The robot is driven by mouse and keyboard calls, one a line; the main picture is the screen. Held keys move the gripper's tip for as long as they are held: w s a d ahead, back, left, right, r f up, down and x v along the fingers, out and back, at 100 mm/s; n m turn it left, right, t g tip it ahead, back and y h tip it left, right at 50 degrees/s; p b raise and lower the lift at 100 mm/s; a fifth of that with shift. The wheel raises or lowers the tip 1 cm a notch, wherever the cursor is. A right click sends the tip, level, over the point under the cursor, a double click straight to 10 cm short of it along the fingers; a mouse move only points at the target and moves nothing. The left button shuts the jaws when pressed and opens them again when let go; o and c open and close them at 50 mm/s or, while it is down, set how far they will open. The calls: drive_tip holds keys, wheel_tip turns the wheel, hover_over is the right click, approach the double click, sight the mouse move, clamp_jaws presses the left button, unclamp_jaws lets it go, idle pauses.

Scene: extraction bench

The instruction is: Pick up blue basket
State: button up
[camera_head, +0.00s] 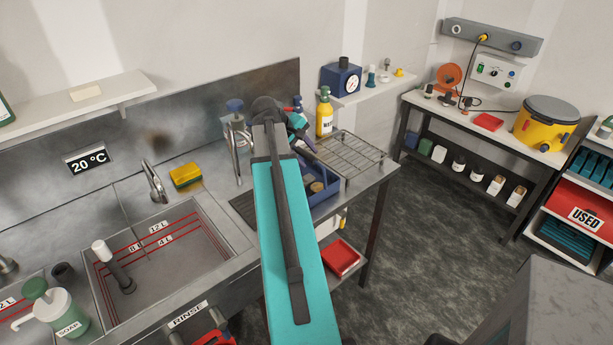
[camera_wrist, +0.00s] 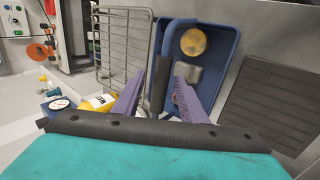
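The blue basket (camera_head: 326,196) stands on the steel bench beside the wire rack, partly hidden by my arm in the head view. In the wrist view the basket (camera_wrist: 229,55) shows a blue handle with a dark grip (camera_wrist: 159,86), and inside it a round yellow item (camera_wrist: 194,42) and a grey metal item (camera_wrist: 187,73). My gripper (camera_wrist: 160,76) has two purple fingers spread apart, one on each side of the dark grip. I see narrow gaps between the fingers and the grip. In the head view my gripper (camera_head: 300,126) is mostly hidden by my arm.
The wire rack (camera_head: 345,154) lies right beside the basket. A yellow bottle (camera_head: 324,113) and a blue gauge box (camera_head: 341,78) stand behind. A sink (camera_head: 165,250) with a tap (camera_head: 153,181) is to the left, and a dark grooved plate (camera_wrist: 265,105) lies beside the basket.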

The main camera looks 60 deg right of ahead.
drive_tip(key=shift+p+x, duration=0.8)
drive_tip(key=shift+x, duration=1.55)
drive_tip(key=shift+s+a, duration=0.1)
drive_tip(key=shift+c, duration=0.2)
drive_tip(key=shift+p, duration=0.3)
clamp_jaws()
